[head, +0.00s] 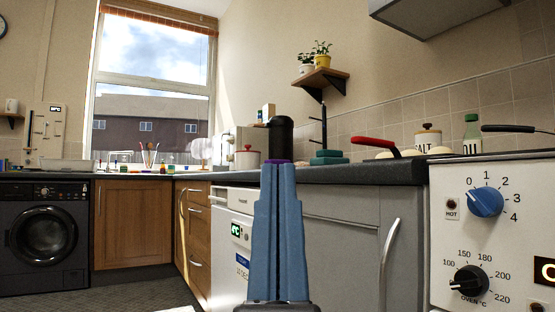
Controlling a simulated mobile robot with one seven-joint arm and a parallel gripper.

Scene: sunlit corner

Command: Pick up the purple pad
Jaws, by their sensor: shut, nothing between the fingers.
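My gripper (279,172) is in the middle of the head view, its two long blue fingers together and pointing away from me toward the counter. The fingers are shut and hold nothing. A thin purple sliver, which looks like the purple pad (279,161), shows just above the fingertips, at the base of a black cylinder. The rest of it is hidden behind the fingers. I cannot tell whether the fingertips touch it.
The black cylinder (281,137) stands on the dark counter (350,172). Teal blocks (328,158) lie to its right. A dishwasher (233,245) and grey cupboard (340,250) are below the counter.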

